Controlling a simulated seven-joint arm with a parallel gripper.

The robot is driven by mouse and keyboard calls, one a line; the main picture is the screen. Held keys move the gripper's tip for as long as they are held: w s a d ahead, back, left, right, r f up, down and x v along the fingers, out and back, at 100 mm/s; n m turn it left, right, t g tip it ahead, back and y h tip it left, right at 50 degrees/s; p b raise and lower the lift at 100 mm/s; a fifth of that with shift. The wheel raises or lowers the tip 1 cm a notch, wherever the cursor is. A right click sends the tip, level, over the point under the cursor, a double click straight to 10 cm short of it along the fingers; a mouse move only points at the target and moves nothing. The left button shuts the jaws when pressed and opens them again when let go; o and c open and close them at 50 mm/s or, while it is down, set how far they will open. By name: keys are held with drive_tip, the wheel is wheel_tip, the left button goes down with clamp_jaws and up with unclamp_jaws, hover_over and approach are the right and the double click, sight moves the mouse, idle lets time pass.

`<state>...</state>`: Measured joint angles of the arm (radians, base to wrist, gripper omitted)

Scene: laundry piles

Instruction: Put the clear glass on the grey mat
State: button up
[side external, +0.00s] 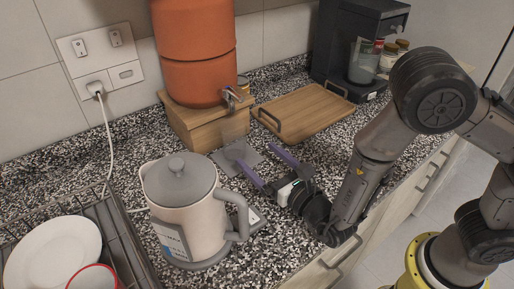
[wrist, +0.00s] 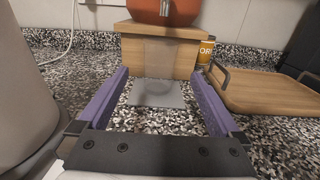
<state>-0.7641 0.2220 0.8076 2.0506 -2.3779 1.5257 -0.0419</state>
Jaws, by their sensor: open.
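The clear glass (wrist: 160,62) stands upright, its base seemingly on the far part of the grey mat (wrist: 158,97), in front of a wooden block. In the side view the glass (side external: 231,138) is faint, and the mat (side external: 224,164) lies flat on the speckled counter. My gripper (side external: 251,150) is open and low over the counter. In the wrist view its purple fingers (wrist: 159,73) are spread, with the glass centred between them and seemingly just beyond the tips. I see no contact with the glass.
An orange dispenser (side external: 195,60) with a spout stands on the wooden block (side external: 190,125) behind the glass. A kettle (side external: 185,205) is close to my gripper's left. A wooden tray (side external: 305,108) lies right of the block; a coffee machine (side external: 345,45) stands behind. A dish rack (side external: 120,245) is front left.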

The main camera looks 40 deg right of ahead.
drive_tip(key=shift+s, duration=0.2)
drive_tip(key=d+r+m+g+h, duration=0.1)
drive_tip(key=d+r+m+h, duration=0.2)
drive_tip(key=d+m, duration=0.15)
drive_tip(key=s+d+r+m+g+h, duration=0.1)
drive_tip(key=d+r+m+g+h, duration=0.1)
drive_tip(key=d+m+h, duration=0.3)
drive_tip(key=d+r+m+g+h, duration=0.1)
drive_tip(key=d+r+h, duration=0.15)
drive_tip(key=d, duration=0.45)
drive_tip(key=s+d+r+m+g+h, duration=0.2)
drive_tip(key=s+d+m+g, duration=0.4)
drive_tip(key=s+d+m, duration=0.15)
drive_tip(key=s+d+f+m+g+y, duration=0.25)
drive_tip(key=s+m+g+y, duration=0.3)
drive_tip(key=s+m, duration=0.6)
drive_tip(key=s+a+r+m+t+y, duration=0.3)
drive_tip(key=s+a+r+m+y, duration=0.1)
drive_tip(key=a+m+y, duration=0.2)
drive_tip(key=shift+a+y, duration=0.5)
drive_tip(key=shift+a, duration=0.75)
